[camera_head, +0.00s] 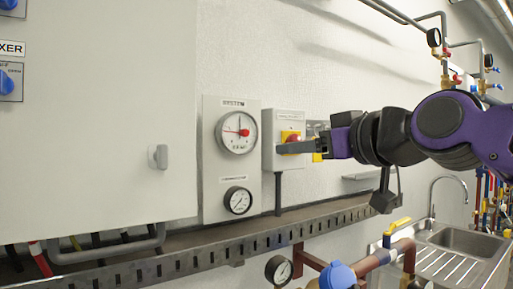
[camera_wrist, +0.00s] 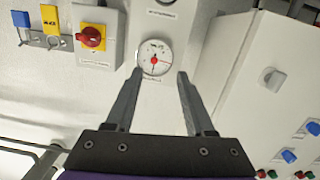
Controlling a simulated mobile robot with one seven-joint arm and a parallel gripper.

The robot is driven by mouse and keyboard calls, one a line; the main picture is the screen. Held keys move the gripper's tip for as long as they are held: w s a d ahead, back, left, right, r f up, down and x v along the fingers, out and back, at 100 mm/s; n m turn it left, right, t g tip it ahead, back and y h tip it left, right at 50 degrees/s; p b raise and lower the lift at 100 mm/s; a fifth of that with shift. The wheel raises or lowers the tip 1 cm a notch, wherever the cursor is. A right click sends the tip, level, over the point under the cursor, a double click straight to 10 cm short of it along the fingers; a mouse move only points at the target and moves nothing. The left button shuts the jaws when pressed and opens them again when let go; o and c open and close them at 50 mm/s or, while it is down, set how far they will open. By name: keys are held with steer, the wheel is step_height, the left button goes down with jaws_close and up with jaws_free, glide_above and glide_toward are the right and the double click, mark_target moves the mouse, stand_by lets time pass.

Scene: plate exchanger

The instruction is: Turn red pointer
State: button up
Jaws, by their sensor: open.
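The upper round gauge (camera_head: 230,140) has a white dial with a red pointer (camera_head: 237,131) and a red hub, on a pale panel on the wall. In the wrist view, which is turned over, the same gauge (camera_wrist: 148,67) lies ahead between the fingertips, its red pointer (camera_wrist: 155,60) visible. My gripper (camera_head: 279,148) is to the right of the gauge, in front of the red switch box, with its fingers toward the panel. In the wrist view my gripper (camera_wrist: 160,72) is open and empty, apart from the gauge.
A switch box (camera_head: 282,155) with a red knob (camera_head: 292,138) on yellow sits right of the gauge panel. A lower black-rimmed gauge (camera_head: 238,200) is below. A large cabinet (camera_head: 105,120) stands left; a slotted rail (camera_head: 190,254) runs underneath. A sink (camera_head: 455,250) is lower right.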

step_height(320, 180, up, 2)
steer(key=w+t, duration=0.1)
steer(key=w, duration=0.1)
steer(key=p, duration=0.1)
glide_toward(247, 133)
steer(key=shift+n+y, duration=0.3)
steer(key=shift+y, duration=0.1)
steer(key=x, duration=0.6)
steer(key=shift+w+f, duration=0.1)
steer(key=shift+w, duration=0.1)
steer(key=shift+p+x, duration=0.3)
steer(key=shift+x, duration=1.15)
steer(key=shift+d, duration=0.1)
steer(key=shift+f, duration=0.1)
jaws_close()
